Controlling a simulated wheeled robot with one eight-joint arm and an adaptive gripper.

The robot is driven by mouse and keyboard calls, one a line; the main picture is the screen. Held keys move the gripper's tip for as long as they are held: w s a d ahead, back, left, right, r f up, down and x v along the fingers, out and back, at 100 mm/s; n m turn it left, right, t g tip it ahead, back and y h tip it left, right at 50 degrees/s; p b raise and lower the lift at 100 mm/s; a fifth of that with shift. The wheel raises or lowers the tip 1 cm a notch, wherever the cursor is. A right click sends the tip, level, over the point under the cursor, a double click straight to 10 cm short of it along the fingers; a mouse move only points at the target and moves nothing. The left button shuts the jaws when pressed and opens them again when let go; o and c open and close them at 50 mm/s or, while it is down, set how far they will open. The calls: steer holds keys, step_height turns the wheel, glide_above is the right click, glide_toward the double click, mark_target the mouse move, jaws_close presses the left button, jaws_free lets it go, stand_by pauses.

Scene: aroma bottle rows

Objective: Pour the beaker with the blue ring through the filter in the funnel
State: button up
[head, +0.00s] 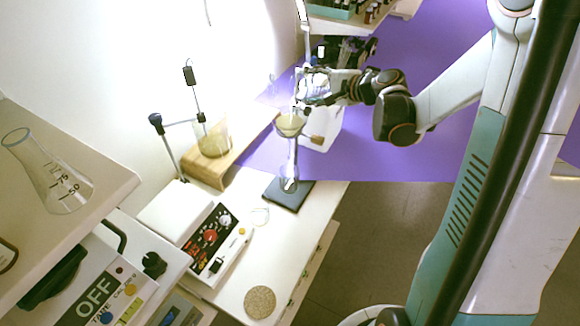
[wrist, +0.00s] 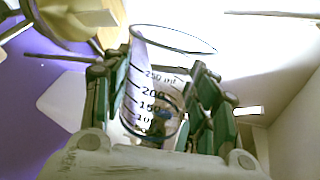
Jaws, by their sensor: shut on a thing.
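The beaker (wrist: 152,70) is clear glass with dark volume marks and a blue band low on it. My gripper (wrist: 160,103) is shut on it, with green-padded fingers on both sides. In the head view, my gripper (head: 312,88) is just above and right of the funnel (head: 290,125), which holds a pale filter. The beaker is hard to make out there against the bright background. A slim glass vessel (head: 289,178) stands below the funnel on a dark base plate (head: 289,195). In the wrist view, the pale funnel (wrist: 65,18) shows at upper left. The liquid level in the beaker is unclear.
A control box (head: 215,240), a cork disc (head: 260,302) and a conical flask (head: 50,175) are nearer. Shelves with bottles stand behind.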

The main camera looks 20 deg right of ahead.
steer(key=shift+s+a+r+n, duration=0.2)
steer(key=shift+a+r+n, duration=0.1)
steer(key=shift+a, duration=0.2)
stand_by(1.3)
steer(key=shift+s+a+f+n+t+h+b, duration=0.1)
steer(key=shift+a+f+n+t+h+b, duration=0.2)
steer(key=shift+n+h+b, duration=0.3)
stand_by(3.4)
steer(key=shift+s+a+r+n+h, duration=0.1)
steer(key=shift+a+r+n+h, duration=0.05)
steer(key=shift+n+h, duration=0.3)
stand_by(1.8)
